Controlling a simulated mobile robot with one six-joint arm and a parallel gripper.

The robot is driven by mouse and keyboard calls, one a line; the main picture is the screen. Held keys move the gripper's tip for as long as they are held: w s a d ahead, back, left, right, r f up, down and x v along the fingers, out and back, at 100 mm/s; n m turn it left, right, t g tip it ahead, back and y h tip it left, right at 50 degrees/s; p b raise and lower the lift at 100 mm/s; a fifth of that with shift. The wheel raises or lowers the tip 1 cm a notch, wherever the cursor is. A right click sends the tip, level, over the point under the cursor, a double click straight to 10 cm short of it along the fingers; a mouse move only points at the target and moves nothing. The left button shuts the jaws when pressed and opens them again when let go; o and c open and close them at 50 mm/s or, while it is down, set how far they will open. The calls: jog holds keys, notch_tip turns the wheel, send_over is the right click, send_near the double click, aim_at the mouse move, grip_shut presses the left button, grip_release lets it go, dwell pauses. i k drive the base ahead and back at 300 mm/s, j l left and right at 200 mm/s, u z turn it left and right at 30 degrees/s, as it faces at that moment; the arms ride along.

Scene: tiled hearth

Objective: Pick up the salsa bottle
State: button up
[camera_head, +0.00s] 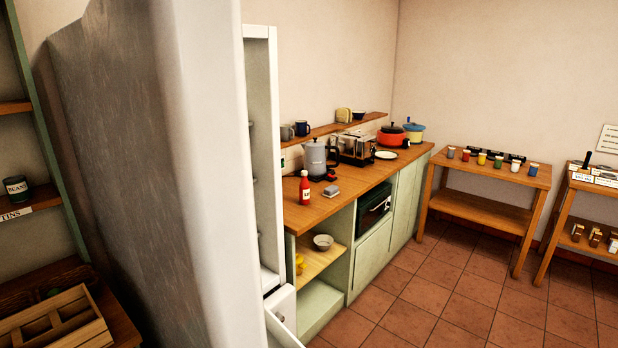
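A red bottle with a pale label and a light cap (304,188) stands upright near the front left of the wooden counter (330,204). It is the only bottle I can make out, and its label is too small to read. My gripper is not in view, and no part of my arm is clearly visible.
A tall pale panel (200,160) fills the left foreground. A toaster (357,148) and red pot (392,135) stand farther back. Tiled floor (440,290) is open at right.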

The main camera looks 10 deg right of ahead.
aim_at(304, 184)
jog(key=i+l+u, duration=0.1)
jog(key=i+l, duration=0.3)
jog(key=i+l+u, duration=0.1)
jog(key=i+l, duration=0.25)
jog(key=l, duration=0.2)
jog(key=i+l+u, duration=0.1)
jog(key=i+l, duration=0.25)
jog(key=l, duration=0.15)
